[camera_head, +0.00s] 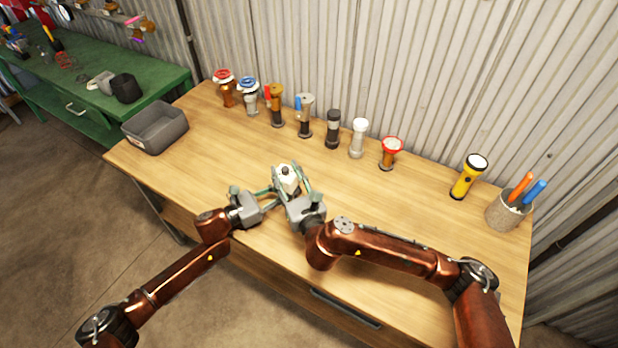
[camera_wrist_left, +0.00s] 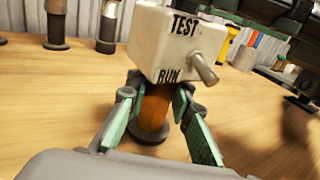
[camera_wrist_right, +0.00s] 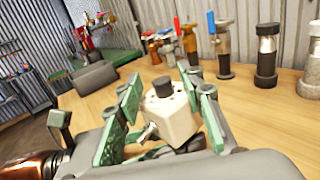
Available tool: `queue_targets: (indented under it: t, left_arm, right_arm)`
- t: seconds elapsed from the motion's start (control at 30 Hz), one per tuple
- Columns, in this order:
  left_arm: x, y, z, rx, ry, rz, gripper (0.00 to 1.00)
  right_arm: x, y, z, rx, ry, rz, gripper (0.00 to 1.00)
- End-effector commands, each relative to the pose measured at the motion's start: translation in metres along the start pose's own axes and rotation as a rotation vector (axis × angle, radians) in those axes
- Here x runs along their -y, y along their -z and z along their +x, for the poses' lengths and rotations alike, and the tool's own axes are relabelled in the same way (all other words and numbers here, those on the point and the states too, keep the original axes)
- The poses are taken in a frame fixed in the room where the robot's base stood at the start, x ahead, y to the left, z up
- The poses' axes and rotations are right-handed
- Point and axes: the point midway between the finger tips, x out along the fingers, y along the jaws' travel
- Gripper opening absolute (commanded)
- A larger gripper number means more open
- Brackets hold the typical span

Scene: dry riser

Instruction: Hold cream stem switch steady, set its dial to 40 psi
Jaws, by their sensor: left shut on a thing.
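The cream stem switch (camera_head: 287,174) stands upright near the middle of the wooden table. In the left wrist view its cream box (camera_wrist_left: 170,45) reads TEST and RUN, with a metal lever on that face and a brass stem above a dark round base. My left gripper (camera_wrist_left: 155,108) is shut on the stem, below the box. My right gripper (camera_head: 291,187) has its fingers apart on either side of the box. The black dial (camera_wrist_right: 163,86) on top shows between these fingers in the right wrist view. Its scale marks are too small to read.
A row of several valves and fittings, including a white-topped one (camera_head: 358,138) and a red-topped one (camera_head: 392,150), stands along the back. A grey bin (camera_head: 155,127) is at left. A yellow flashlight (camera_head: 467,177) and a pen cup (camera_head: 505,214) are at right.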

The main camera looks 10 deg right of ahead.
Motion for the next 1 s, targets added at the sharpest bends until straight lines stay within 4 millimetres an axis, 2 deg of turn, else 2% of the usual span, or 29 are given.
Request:
queue_targets:
  t: [0.23,0.47,0.5,1.0]
  left_arm:
    - [-0.001,0.001,0.000,-0.002,-0.003,0.000,0.00]
    - [-0.001,0.000,0.000,-0.001,-0.002,0.001,0.00]
    - [-0.001,0.000,0.000,-0.001,-0.002,0.001,0.00]
    - [-0.001,-0.001,0.000,0.000,-0.001,0.001,0.00]
  right_arm:
    - [-0.008,-0.004,0.001,0.014,-0.072,-0.012,0.35]
    - [0.007,-0.002,0.002,0.004,-0.142,-0.010,0.35]
    - [0.012,-0.001,0.002,0.000,-0.165,-0.008,0.35]
    - [0.014,0.000,0.003,0.004,-0.544,0.007,0.35]
